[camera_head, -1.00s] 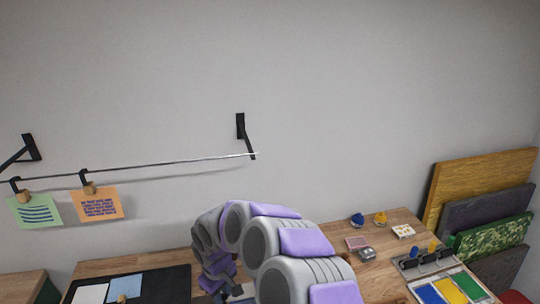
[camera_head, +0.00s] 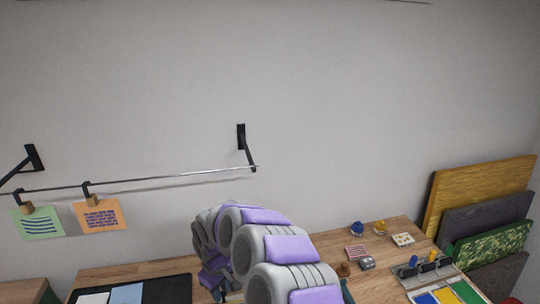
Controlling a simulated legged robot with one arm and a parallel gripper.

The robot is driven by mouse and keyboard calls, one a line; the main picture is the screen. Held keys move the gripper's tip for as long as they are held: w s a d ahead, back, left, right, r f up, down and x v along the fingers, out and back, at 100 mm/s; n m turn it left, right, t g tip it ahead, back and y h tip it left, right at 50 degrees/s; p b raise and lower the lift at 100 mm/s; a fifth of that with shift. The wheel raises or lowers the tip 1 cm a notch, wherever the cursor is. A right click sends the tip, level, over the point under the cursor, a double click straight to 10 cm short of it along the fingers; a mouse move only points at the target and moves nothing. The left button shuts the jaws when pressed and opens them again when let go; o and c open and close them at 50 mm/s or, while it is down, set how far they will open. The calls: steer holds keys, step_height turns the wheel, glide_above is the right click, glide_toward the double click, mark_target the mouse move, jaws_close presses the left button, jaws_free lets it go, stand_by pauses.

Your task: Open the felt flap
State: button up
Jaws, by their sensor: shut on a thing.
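My gripper (camera_head: 213,280) is at the bottom of the view, left of my grey and purple arm, low over the wooden table. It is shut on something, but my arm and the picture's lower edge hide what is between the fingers. A teal patch (camera_head: 236,297) shows beside the gripper and another teal edge (camera_head: 347,291) shows right of the arm. I cannot tell whether these belong to the felt flap. The flap itself is not clearly in view.
A black mat (camera_head: 165,288) with cards lies left of the gripper on the table (camera_head: 130,272). Small items, among them a blue one (camera_head: 358,228), and a tray with coloured panels (camera_head: 425,283) lie on the right. A rail (camera_head: 170,178) with hanging cards crosses the wall.

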steer(key=shift+w+a+r+p, duration=0.15)
steer(key=shift+w+r+p, duration=0.15)
steer(key=shift+w, duration=0.35)
steer(key=shift+w+a+r+p, duration=0.1)
steer(key=shift+w+r+p, duration=0.15)
steer(key=shift+w, duration=0.35)
steer(key=shift+w+a+p, duration=0.2)
steer(key=shift+w, duration=0.5)
steer(key=shift+w+a+p, duration=0.15)
steer(key=shift+w+p, duration=0.05)
steer(key=shift+w, duration=0.5)
steer(key=o, duration=1.2)
steer(key=shift+r, duration=0.1)
steer(key=shift+r+p, duration=0.95)
steer(key=shift+r, duration=3.1)
